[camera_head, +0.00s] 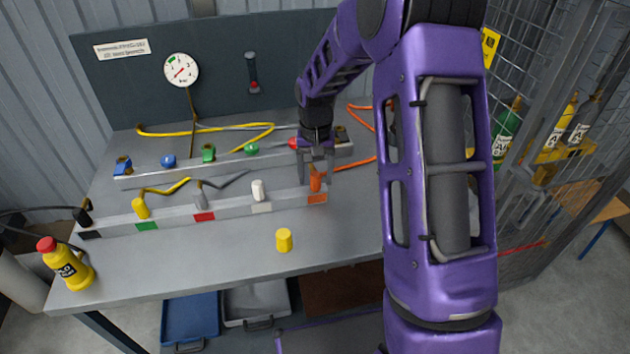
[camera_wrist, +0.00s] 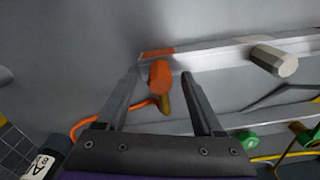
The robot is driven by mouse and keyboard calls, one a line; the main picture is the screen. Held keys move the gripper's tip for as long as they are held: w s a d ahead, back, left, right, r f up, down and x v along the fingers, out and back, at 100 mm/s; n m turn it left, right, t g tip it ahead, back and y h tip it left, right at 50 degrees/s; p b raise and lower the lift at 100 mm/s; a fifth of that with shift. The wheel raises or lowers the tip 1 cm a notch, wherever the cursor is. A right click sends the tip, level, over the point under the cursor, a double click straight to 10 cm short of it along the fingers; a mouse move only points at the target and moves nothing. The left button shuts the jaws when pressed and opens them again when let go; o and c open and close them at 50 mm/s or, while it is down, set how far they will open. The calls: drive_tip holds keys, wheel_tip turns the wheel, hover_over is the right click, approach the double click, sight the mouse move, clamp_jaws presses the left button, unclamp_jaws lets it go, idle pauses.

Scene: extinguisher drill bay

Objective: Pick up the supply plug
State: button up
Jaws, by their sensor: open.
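Several plugs stand along the front rail (camera_head: 180,217); none is marked as the supply plug. The orange plug (camera_head: 315,182) stands at the right end of that rail, by an orange patch (camera_head: 317,198). My gripper (camera_head: 316,172) is open above and around it. In the wrist view the orange plug (camera_wrist: 160,76) lies between the two open fingers (camera_wrist: 158,80), with space visible at both sides. A brass-coloured part (camera_wrist: 165,103) and an orange hose (camera_wrist: 95,117) show beyond it. Whether a finger touches the plug cannot be told.
White (camera_head: 258,190), grey (camera_head: 201,197), yellow (camera_head: 141,208) and black (camera_head: 82,217) plugs share the front rail. A back rail (camera_head: 230,163) holds coloured fittings. A yellow cylinder (camera_head: 284,240) and yellow bottle (camera_head: 68,266) stand at the front. A mesh cage (camera_head: 530,75) stands right.

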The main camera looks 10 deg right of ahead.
clamp_jaws()
drive_tip(key=shift+r, duration=0.1)
idle(0.3)
wheel_tip(320, 180, up, 10)
drive_tip(key=shift+p, duration=0.5)
